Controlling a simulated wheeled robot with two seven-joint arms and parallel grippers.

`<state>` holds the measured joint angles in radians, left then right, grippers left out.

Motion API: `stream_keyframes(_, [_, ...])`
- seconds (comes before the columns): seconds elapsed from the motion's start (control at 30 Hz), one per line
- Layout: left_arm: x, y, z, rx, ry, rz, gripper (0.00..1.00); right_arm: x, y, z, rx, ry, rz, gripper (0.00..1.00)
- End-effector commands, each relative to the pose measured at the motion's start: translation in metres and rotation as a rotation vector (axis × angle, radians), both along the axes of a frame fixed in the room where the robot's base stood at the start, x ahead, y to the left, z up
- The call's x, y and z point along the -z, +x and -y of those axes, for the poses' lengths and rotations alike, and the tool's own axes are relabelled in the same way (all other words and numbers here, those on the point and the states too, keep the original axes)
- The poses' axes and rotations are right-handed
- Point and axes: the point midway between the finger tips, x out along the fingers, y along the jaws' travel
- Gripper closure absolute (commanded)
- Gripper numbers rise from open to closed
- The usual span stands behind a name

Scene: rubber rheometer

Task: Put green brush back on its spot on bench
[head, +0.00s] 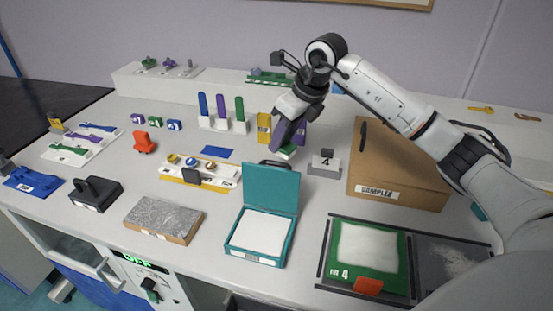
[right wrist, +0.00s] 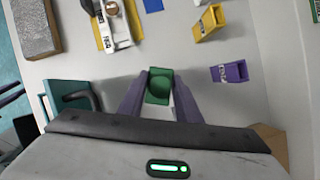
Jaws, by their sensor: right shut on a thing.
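My right gripper (head: 285,143) reaches in from the right, low over the middle of the bench, behind the teal box. In the right wrist view its fingers (right wrist: 160,92) are shut on a green piece (right wrist: 160,84), which appears to be the green brush. Only a block-like green end shows there. In the head view a bit of green and white (head: 287,152) shows below the fingers. I cannot tell whether it touches the bench. A yellow block (head: 264,127) and a purple block (head: 301,133) stand close behind the gripper. My left gripper is not in view.
The open teal box (head: 257,242) stands in front, with a grey labelled block (head: 325,163) to the gripper's right. The wooden sampler box (head: 400,190) is further right. Blue, purple and green upright handles (head: 221,112) stand behind left. A blue pad (head: 218,153) lies left.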

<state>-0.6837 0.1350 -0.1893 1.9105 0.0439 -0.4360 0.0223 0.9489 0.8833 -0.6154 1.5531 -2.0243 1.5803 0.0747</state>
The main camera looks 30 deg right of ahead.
Motion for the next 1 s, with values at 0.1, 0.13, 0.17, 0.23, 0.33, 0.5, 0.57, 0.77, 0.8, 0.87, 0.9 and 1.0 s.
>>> stream_keyframes(0.1, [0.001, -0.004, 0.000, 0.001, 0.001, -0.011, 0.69, 0.021, -0.001, 0.000, 0.001, 0.000, -0.002, 0.90])
stream_keyframes(0.13, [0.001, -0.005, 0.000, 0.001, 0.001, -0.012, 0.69, 0.024, 0.000, 0.000, 0.001, 0.000, 0.000, 0.90])
stream_keyframes(0.17, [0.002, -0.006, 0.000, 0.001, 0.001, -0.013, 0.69, 0.027, 0.000, 0.000, 0.001, 0.001, 0.000, 0.90])
stream_keyframes(0.23, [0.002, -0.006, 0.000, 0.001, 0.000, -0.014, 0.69, 0.031, 0.000, 0.000, 0.000, 0.001, 0.001, 0.90])
stream_keyframes(0.33, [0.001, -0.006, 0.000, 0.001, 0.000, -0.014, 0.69, 0.039, 0.000, 0.000, 0.000, 0.001, 0.000, 0.90])
stream_keyframes(0.5, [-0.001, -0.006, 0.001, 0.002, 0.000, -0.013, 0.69, 0.064, -0.001, -0.001, -0.001, 0.001, -0.002, 0.90])
stream_keyframes(0.57, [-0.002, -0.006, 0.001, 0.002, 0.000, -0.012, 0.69, 0.068, 0.000, -0.001, 0.000, 0.001, 0.002, 0.90])
stream_keyframes(0.77, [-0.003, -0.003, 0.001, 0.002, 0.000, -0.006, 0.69, 0.068, 0.001, 0.000, -0.001, 0.001, 0.003, 0.90])
stream_keyframes(0.8, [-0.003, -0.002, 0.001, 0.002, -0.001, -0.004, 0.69, 0.069, 0.000, 0.000, -0.001, 0.000, 0.002, 0.90])
stream_keyframes(0.87, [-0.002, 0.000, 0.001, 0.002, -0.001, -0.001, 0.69, 0.071, 0.000, 0.000, -0.001, 0.000, 0.002, 0.90])
stream_keyframes(0.9, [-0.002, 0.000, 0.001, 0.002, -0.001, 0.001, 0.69, 0.072, 0.000, 0.000, -0.001, 0.000, 0.002, 0.90])
stream_keyframes(1.0, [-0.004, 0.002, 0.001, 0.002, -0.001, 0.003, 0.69, 0.071, 0.000, 0.000, -0.001, 0.000, 0.001, 0.54])
